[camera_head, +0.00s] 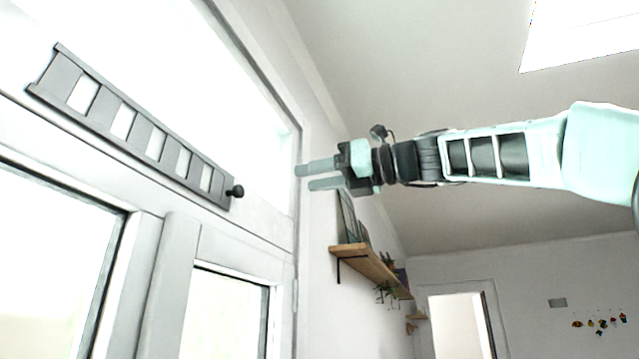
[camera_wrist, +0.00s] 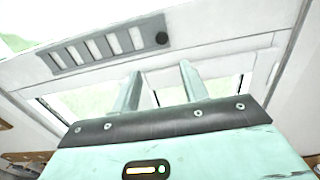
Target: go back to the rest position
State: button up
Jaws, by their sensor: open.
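My gripper (camera_head: 306,176) is open and empty, with its two pale green fingers pointing left toward the window frame. It hangs in the air to the right of a grey slotted vent (camera_head: 130,128), which has a round black knob (camera_head: 236,190) at its right end. In the wrist view, my gripper (camera_wrist: 160,82) points toward the window frame, and the vent (camera_wrist: 100,45) with its knob (camera_wrist: 162,38) lies beyond the fingertips. The fingers look apart from the knob.
Windows (camera_head: 225,310) fill the left side below the vent. A wooden wall shelf (camera_head: 365,262) with frames and plants runs along the wall below my gripper. A doorway (camera_head: 457,325) is at the back. The air below my arm at the right looks clear.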

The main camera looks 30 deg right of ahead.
jog(key=shift+s+d, duration=0.15)
jog(key=shift+s, duration=0.1)
dwell(0.4)
